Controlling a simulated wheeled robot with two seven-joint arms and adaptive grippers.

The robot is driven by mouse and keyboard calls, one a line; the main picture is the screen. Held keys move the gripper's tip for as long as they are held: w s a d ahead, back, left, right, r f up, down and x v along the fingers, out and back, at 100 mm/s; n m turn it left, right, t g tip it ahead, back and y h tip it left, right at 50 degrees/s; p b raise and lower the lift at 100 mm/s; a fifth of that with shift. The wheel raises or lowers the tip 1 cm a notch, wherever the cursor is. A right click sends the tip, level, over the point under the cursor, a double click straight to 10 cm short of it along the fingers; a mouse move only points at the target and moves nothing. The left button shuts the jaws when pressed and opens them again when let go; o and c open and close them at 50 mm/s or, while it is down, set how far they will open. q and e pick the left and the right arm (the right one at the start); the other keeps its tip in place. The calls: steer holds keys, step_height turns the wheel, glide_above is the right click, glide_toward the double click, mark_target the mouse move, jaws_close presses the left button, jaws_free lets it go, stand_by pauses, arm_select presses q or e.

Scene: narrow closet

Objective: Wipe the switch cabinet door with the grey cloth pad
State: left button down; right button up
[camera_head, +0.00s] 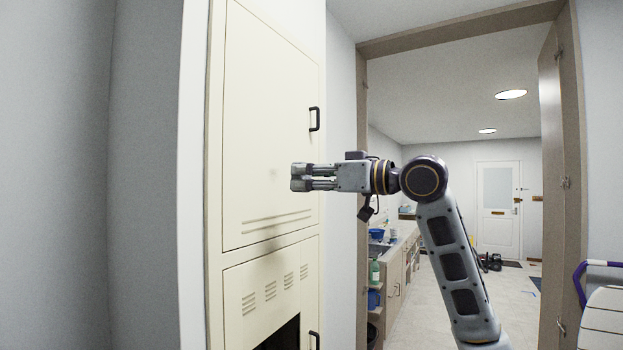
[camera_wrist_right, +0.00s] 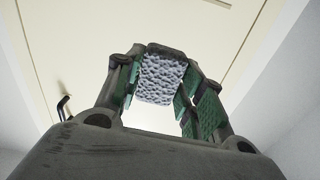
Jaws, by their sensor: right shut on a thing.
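The switch cabinet's cream upper door (camera_head: 262,110) fills the left-centre of the head view, closed, with a black handle (camera_head: 314,119) on its right side. My right gripper (camera_head: 298,177) is in front of the door, pointing left, at about mid-height below the handle. In the right wrist view, my right gripper (camera_wrist_right: 160,95) is shut on the grey cloth pad (camera_wrist_right: 162,78), which has a bumpy surface. The door (camera_wrist_right: 170,22) shows behind the pad. I cannot tell whether the pad touches it. In the head view the pad is hard to make out. My left gripper is not in view.
A lower cabinet door (camera_head: 262,290) with vents and a dark opening is below. A wooden door frame (camera_head: 362,120) stands to the right, opening onto a room with a kitchen counter (camera_head: 393,265). A white thing with a purple rail (camera_head: 604,315) is at the right edge.

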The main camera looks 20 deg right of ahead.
mark_target(291, 178)
steer(key=shift+p+x, duration=0.7)
steer(key=shift+x, duration=1.7)
steer(key=shift+w+a, duration=0.25)
steer(key=shift+x, duration=0.9)
steer(key=shift+w+d, duration=0.6)
steer(key=shift+d, duration=0.2)
steer(key=shift+w+d, duration=0.65)
steer(key=shift+d, duration=0.15)
steer(key=shift+a, duration=0.15)
steer(key=shift+s+a, duration=1.2)
steer(key=shift+a, duration=0.3)
